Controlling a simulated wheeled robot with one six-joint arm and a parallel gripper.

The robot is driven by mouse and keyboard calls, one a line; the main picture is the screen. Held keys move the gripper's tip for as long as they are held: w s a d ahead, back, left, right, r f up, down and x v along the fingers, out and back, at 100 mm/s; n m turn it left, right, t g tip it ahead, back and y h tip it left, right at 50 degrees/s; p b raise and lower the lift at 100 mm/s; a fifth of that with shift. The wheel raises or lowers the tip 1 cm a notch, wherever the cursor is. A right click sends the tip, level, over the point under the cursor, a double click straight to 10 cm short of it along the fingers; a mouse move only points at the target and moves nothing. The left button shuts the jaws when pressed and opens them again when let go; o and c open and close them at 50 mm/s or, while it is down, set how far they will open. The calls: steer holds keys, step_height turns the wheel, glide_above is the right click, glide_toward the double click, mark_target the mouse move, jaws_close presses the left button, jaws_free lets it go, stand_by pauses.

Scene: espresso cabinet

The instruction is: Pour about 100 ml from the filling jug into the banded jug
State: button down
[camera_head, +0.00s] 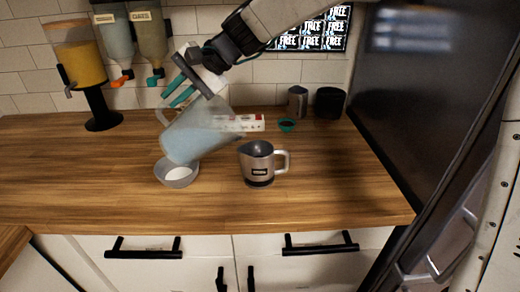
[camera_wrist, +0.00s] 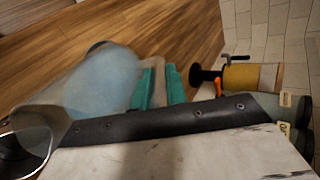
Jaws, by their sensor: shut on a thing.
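The filling jug (camera_head: 200,133) is translucent, with pale blue contents, and hangs tilted above the counter. My gripper (camera_head: 181,92) is shut on its handle side. The jug's mouth leans right toward the banded jug (camera_head: 257,165), a metal jug with a dark band and a label, upright on the counter with its handle to the right. I see no stream between them. In the wrist view the filling jug (camera_wrist: 95,85) lies beside my teal fingers (camera_wrist: 160,88). A dark shape at the lower left, partly behind the clear rim, cannot be identified.
A small grey bowl (camera_head: 178,182) with white contents stands below the filling jug. A red-and-white box (camera_head: 240,123), a teal cup (camera_head: 287,125), a metal cup (camera_head: 298,102) and a black canister (camera_head: 329,103) stand behind. Dispensers (camera_head: 82,66) are at the left. The front counter is clear.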

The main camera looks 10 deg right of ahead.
steer(key=shift+d+f+y, duration=0.1)
steer(key=shift+d+y, duration=0.15)
steer(key=shift+y, duration=0.05)
stand_by(0.6)
steer(key=shift+s+d+y+p, duration=0.1)
steer(key=shift+d+y+p, duration=0.5)
steer(key=shift+d, duration=0.15)
stand_by(3.3)
